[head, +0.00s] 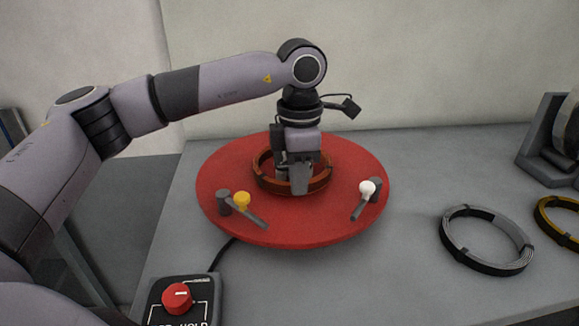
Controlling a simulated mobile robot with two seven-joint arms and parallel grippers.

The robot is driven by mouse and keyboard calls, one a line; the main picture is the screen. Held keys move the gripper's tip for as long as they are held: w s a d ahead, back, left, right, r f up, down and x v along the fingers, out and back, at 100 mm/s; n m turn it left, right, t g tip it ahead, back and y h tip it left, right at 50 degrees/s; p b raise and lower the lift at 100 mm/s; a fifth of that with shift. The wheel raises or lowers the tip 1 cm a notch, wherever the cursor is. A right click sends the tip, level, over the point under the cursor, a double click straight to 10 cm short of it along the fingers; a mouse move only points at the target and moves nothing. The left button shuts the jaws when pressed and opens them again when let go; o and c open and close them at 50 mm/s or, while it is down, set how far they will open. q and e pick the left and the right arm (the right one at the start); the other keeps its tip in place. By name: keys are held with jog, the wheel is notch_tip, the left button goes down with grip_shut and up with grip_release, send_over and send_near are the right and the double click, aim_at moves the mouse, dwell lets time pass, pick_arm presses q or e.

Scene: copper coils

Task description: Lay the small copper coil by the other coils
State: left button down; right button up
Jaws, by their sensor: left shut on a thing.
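The small copper coil (322,183) lies on a round red disc (300,228) that stands on the grey table. My left gripper (299,184) points down over the coil from above and is shut on its near side. The gripper hides part of the coil's ring. The coil appears flat and at the disc's surface; I cannot tell whether it is lifted at all. Two other coils lie on the table at the right: a grey and black one (470,259) and a yellow and dark one (543,225), cut by the picture's edge. My right gripper is out of view.
A box with a red button (177,297) sits at the front left. A dark stand (542,150) is at the back right. Table between disc and coils is clear.

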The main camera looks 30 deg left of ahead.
pick_arm(q)
jog(key=shift+r, duration=0.1)
jog(key=shift+r+p, duration=2.65)
jog(key=shift+r, duration=0.85)
